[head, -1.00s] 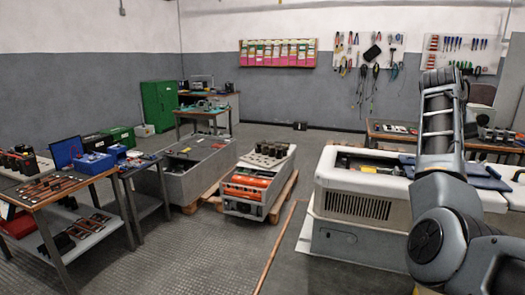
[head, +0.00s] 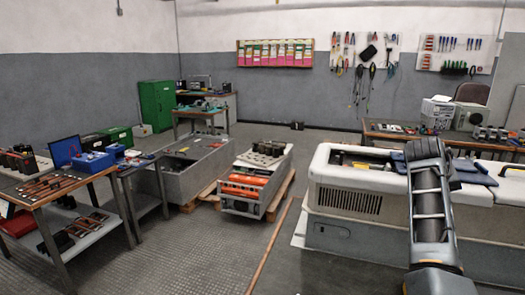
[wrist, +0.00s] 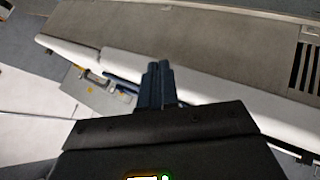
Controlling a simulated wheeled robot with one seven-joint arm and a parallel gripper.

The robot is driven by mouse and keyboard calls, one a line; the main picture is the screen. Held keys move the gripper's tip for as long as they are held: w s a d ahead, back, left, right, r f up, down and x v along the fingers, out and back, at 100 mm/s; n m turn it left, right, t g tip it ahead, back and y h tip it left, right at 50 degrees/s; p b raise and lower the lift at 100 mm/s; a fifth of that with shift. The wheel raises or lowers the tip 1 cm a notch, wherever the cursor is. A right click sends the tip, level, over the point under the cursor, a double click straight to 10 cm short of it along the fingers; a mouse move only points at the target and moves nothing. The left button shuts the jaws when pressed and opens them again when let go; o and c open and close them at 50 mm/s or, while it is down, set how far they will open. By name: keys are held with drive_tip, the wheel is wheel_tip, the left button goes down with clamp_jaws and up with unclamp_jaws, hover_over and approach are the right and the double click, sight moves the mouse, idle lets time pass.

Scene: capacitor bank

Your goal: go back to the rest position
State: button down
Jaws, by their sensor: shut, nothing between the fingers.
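In the wrist view my gripper (wrist: 158,82) shows as two dark fingers side by side, shut with nothing between them. Beyond the fingers is the pale casing of a large white cabinet (wrist: 200,72). In the head view my arm rises at the lower right, in front of this white cabinet (head: 345,180). The gripper itself cannot be made out in the head view.
An open grey case with orange capacitors (head: 245,185) stands on a pallet mid-floor. A tool table (head: 85,178) is at the left. A workbench (head: 390,135) stands behind the white cabinet. The floor (head: 180,250) in front is clear.

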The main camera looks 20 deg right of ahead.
drive_tip(key=s+a+f+n+t, duration=0.1)
drive_tip(key=s+a+f, duration=0.1)
drive_tip(key=f, duration=0.3)
drive_tip(key=s+a+f+n+t, duration=0.1)
drive_tip(key=s+a+f, duration=0.1)
drive_tip(key=f, duration=0.3)
drive_tip(key=s+a+f+n+t+y, duration=0.25)
drive_tip(key=s+a+f, duration=0.35)
drive_tip(key=s+a, duration=0.3)
drive_tip(key=s+a+f+n+t+y, duration=0.1)
drive_tip(key=s+a+f+n+t, duration=0.25)
drive_tip(key=s+a+f, duration=0.4)
drive_tip(key=s+a+r+t+y, duration=0.1)
drive_tip(key=s+a+r, duration=0.1)
drive_tip(key=s+a, duration=0.45)
drive_tip(key=s+a+r+t+y, duration=0.2)
drive_tip(key=s+a+r, duration=0.1)
drive_tip(key=s+a, duration=0.4)
drive_tip(key=s+a+r+y, duration=0.1)
drive_tip(key=s+a+r, duration=0.1)
drive_tip(key=s+r, duration=0.4)
drive_tip(key=s+a+r+m+t+y, duration=0.1)
drive_tip(key=s+a+r, duration=0.2)
drive_tip(key=s+r, duration=0.3)
drive_tip(key=shift+s+a+m+t, duration=0.3)
drive_tip(key=shift+s+a, duration=0.05)
drive_tip(key=shift+s, duration=0.2)
drive_tip(key=shift+y, duration=0.25)
